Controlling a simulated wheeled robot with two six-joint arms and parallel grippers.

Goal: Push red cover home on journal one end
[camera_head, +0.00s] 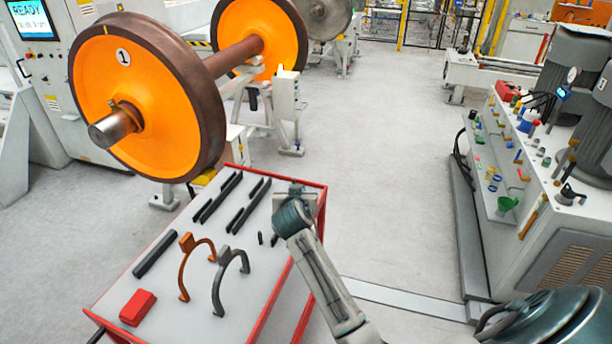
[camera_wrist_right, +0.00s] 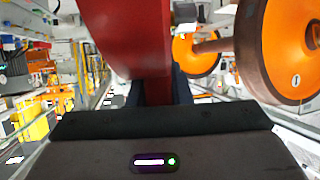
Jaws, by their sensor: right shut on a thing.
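The red cover (camera_wrist_right: 128,35) fills the upper middle of the right wrist view, large and close. My right gripper (camera_wrist_right: 159,88) is shut on it, with a dark finger on each side. In the head view my right arm reaches in from the lower right, and its wrist end (camera_head: 295,207) is above the right edge of the cart. The cover cannot be made out there. Journal one, a bare steel stub (camera_head: 112,128), sticks out of the orange wheel marked 1 (camera_head: 160,85). That wheel also shows at right in the wrist view (camera_wrist_right: 285,45). The cover is apart from the journal. My left gripper is not in view.
A red-edged cart (camera_head: 190,318) stands below the wheel. It carries dark bars (camera_head: 155,254), an orange arch (camera_head: 187,262), a grey arch (camera_head: 226,275) and a red block (camera_head: 137,307). A cluttered bench (camera_head: 520,190) stands at right. Open floor (camera_head: 390,170) lies between.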

